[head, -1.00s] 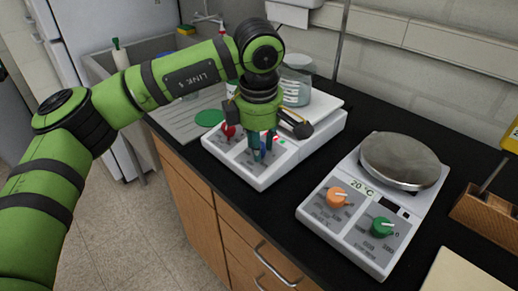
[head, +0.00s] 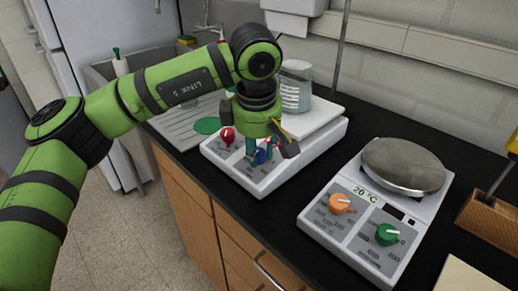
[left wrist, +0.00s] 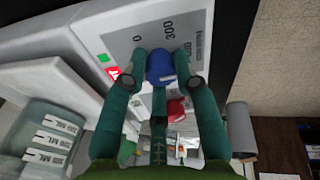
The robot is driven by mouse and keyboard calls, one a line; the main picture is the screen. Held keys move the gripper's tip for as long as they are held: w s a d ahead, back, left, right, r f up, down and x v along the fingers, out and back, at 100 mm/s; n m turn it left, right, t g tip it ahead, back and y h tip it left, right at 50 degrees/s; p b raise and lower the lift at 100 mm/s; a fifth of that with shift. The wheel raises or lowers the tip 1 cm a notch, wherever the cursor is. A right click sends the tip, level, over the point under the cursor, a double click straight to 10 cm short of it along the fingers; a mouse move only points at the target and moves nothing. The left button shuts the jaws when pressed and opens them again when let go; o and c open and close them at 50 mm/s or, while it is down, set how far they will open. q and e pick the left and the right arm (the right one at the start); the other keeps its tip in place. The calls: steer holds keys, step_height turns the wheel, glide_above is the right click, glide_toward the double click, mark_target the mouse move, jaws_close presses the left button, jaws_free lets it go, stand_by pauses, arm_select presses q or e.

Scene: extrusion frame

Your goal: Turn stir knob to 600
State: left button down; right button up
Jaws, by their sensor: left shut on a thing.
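A white hotplate stirrer (head: 262,188) stands on the black counter, with a red knob (head: 227,136) and a blue knob (head: 260,156) on its sloping grey front panel. My left gripper (head: 259,152) points down over the panel, its teal fingers closed around the blue knob. In the left wrist view the blue knob (left wrist: 160,66) sits between the fingertips of the left gripper (left wrist: 168,72). The marks 0 and 300 show on the dial beside it. Its pointer is hard to read. The red knob (left wrist: 176,108) lies behind the fingers. My right gripper is not in view.
A beaker with liquid (head: 296,88) stands on the stirrer's plate. A second stirrer (head: 372,262) at right has an orange knob (head: 340,204), a green knob (head: 387,234), a round metal plate (head: 404,164) and a 20 °C display. A wooden block (head: 486,214) stands farther right.

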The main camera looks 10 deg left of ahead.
arm_select(q)
steer(key=shift+s+f, duration=0.1)
steer(key=shift+f, duration=0.15)
steer(key=c, duration=1)
jaws_free()
steer(key=shift+a+r, duration=0.1)
steer(key=shift+r, duration=0.15)
steer(key=shift+r, duration=0.35)
steer(key=v, duration=1.1)
